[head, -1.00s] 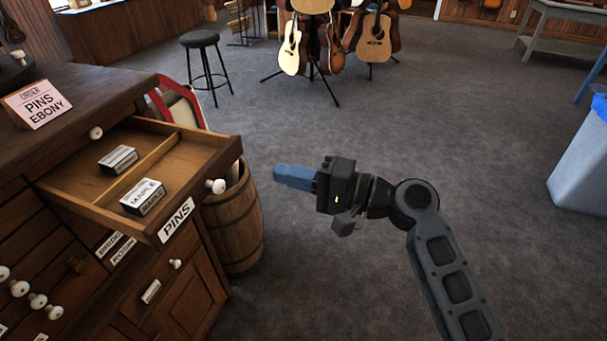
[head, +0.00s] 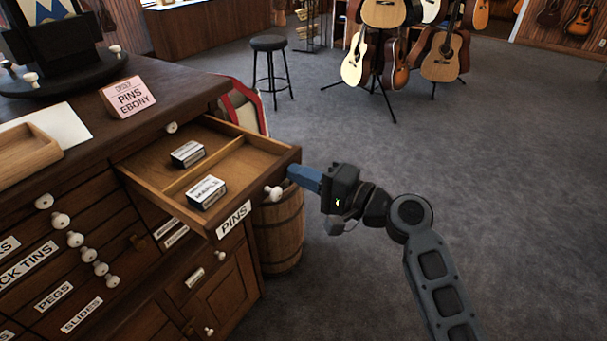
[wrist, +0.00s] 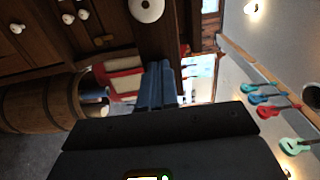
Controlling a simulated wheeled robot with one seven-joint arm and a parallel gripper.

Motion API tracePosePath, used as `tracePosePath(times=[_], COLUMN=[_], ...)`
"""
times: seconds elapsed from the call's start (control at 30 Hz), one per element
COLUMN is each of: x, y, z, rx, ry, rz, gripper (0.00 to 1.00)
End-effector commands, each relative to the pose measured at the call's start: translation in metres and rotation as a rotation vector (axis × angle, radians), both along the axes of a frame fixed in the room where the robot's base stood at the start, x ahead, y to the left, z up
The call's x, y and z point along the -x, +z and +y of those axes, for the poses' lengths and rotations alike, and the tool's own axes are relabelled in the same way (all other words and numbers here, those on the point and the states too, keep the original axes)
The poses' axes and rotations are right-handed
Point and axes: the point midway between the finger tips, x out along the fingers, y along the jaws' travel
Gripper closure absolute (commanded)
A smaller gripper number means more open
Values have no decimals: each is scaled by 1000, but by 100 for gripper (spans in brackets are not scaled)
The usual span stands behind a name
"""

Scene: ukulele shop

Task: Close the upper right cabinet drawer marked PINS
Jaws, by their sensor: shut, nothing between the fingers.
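The drawer marked PINS (head: 234,219) is pulled out at the upper right of the wooden cabinet (head: 150,285). It has a white knob (head: 273,194) on its front, and the knob also shows in the wrist view (wrist: 146,8). A divider splits the drawer, and two small labelled boxes lie inside, one (head: 187,153) behind the other (head: 207,192). My gripper (head: 292,174) is shut and empty, its blue fingers level with the right end of the drawer front, close to the knob. In the head view I cannot tell whether the fingertips touch the front.
A wooden barrel (head: 281,235) stands beside the cabinet under the drawer, with a red-and-cream thing (head: 242,108) behind it. A PINS EBONY sign (head: 134,97) and a tray (head: 22,153) are on the cabinet top. A stool (head: 270,70) and guitars stand farther back. Open carpet lies to the right.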

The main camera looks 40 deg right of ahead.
Motion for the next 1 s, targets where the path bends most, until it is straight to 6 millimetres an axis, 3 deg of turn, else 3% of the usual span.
tracePosePath(times=[0.17, 0.37, 1.0], x=[-6, -33, -194], y=[0, 1, -2], z=[2, 12, 64], rx=[0, 1, 1], ry=[2, 4, 3], rz=[-1, -3, -3], gripper=[100, 100, 100])
